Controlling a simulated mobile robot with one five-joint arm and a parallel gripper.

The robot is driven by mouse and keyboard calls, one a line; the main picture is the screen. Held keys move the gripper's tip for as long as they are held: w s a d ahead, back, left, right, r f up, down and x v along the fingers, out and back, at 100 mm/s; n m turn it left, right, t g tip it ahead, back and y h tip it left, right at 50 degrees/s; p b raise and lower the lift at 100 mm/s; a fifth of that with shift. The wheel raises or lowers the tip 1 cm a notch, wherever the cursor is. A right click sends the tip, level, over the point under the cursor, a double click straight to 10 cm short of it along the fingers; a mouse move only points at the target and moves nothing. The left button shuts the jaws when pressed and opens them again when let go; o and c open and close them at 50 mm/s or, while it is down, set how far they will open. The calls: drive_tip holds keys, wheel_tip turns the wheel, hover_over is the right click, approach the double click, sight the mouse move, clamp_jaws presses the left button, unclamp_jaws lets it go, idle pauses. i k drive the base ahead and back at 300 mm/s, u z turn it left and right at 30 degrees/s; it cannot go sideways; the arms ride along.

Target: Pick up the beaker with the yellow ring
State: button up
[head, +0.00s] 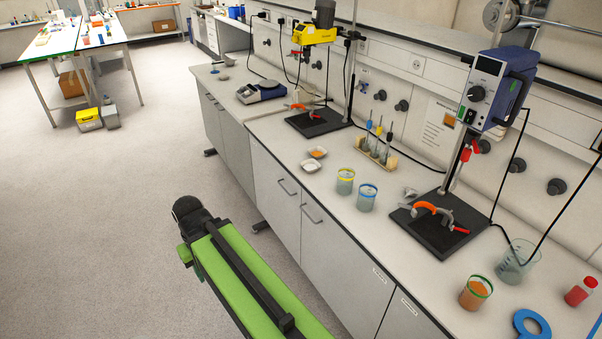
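The beaker with the yellow ring (345,183) stands upright on the grey-white bench top, near its front edge. It is clear glass with pale greenish contents and a yellow band near the rim. A similar beaker with a blue ring (366,200) stands close to its right, slightly nearer to me. Part of my green and black arm shows at the bottom centre, in front of the bench and well short of the beakers. No fingers of my gripper can be made out.
A tube rack (377,152) is behind, and a black stand base (438,241) to the right. A green-ringed beaker with orange contents (475,295) stands front right. The floor (110,220) at left is clear.

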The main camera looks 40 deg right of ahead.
sight(345, 175)
drive_tip(key=i, duration=1.75)
drive_tip(key=z, duration=0.8)
drive_tip(key=k, duration=0.85)
drive_tip(key=z, duration=0.15)
drive_tip(key=i, duration=0.9)
drive_tip(key=u, duration=0.1)
